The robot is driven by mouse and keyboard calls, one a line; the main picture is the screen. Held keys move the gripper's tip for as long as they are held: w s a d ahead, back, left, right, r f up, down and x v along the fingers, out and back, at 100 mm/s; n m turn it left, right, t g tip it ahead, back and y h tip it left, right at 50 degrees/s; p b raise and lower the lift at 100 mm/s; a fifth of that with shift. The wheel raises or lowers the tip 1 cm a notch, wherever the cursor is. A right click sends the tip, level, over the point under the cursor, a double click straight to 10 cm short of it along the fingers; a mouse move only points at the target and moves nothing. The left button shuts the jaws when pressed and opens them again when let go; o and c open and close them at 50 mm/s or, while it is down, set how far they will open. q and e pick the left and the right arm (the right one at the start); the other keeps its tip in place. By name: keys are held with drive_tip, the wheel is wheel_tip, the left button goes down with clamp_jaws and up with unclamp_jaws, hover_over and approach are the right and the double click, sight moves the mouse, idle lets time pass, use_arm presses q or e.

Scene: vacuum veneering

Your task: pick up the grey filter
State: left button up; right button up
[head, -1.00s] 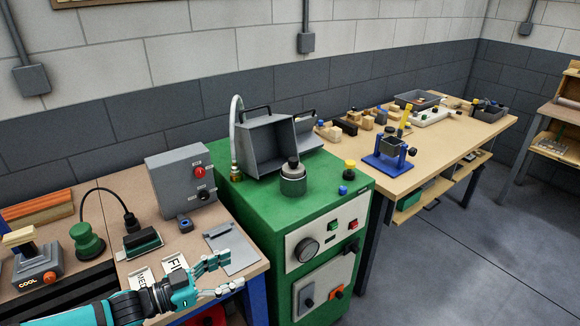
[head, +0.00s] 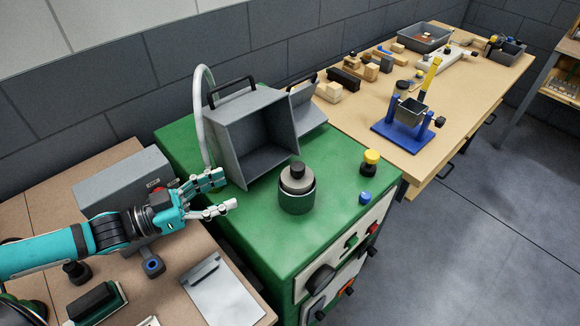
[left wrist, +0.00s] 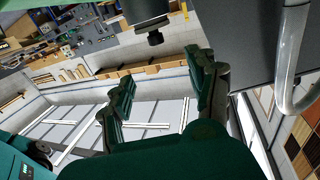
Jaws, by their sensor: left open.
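The grey filter (head: 297,181), a round grey piece with a black knob on top, sits upright in a dark green cup (head: 297,200) on the green cabinet (head: 335,163). My left gripper (head: 228,192) is open and empty, to the left of the filter and apart from it, with its fingers pointing right. In the left wrist view, my left gripper's fingers (left wrist: 160,80) are spread with nothing between them. A dark cylinder with a black knob, seemingly the filter (left wrist: 147,12), shows upside down at the top edge there. My right gripper is not in view.
A yellow-capped knob (head: 370,162) and a blue knob (head: 365,198) are right of the filter. A grey control box (head: 115,180) is behind my left arm.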

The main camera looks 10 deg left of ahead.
sight(293, 167)
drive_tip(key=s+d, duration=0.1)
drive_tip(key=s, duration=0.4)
use_arm(q)
drive_tip(key=p+x, duration=0.4)
drive_tip(key=x, duration=1.2)
drive_tip(key=shift+s+d+r+p, duration=0.1)
drive_tip(key=shift+d+p, duration=0.2)
drive_tip(key=shift+p, duration=0.1)
drive_tip(key=shift+w+d+f, duration=0.2)
drive_tip(key=shift+w+d, duration=0.15)
drive_tip(key=shift+d, duration=0.05)
drive_tip(key=shift+s+a, duration=0.1)
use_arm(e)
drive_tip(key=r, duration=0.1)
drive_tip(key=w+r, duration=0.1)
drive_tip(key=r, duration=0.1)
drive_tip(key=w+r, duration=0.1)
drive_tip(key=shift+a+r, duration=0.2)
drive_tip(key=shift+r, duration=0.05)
use_arm(q)
drive_tip(key=shift+c, duration=1)
clamp_jaws()
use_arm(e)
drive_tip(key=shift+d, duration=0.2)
